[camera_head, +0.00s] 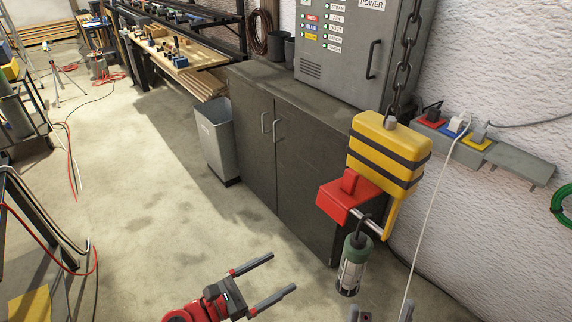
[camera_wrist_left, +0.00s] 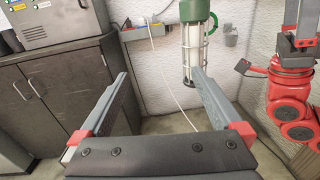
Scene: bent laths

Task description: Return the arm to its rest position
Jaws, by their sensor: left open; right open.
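My left gripper (camera_head: 283,273) is open and empty above the floor, at the bottom middle of the head view. In the left wrist view its two fingers (camera_wrist_left: 160,85) stand wide apart with nothing between them. My right gripper (camera_head: 380,313) shows only by its fingertips at the bottom edge of the head view, spread apart. Part of my red right arm (camera_wrist_left: 290,100) is at the right of the left wrist view. A caged work lamp with a green handle (camera_head: 352,265) hangs to the right of my left gripper, apart from it.
The lamp hangs below a yellow and black block (camera_head: 388,152) with a red part (camera_head: 345,195), on a chain (camera_head: 403,65). A dark cabinet (camera_head: 300,150) and a grey bin (camera_head: 216,145) stand along the wall. A white cable (camera_head: 428,220) hangs at right.

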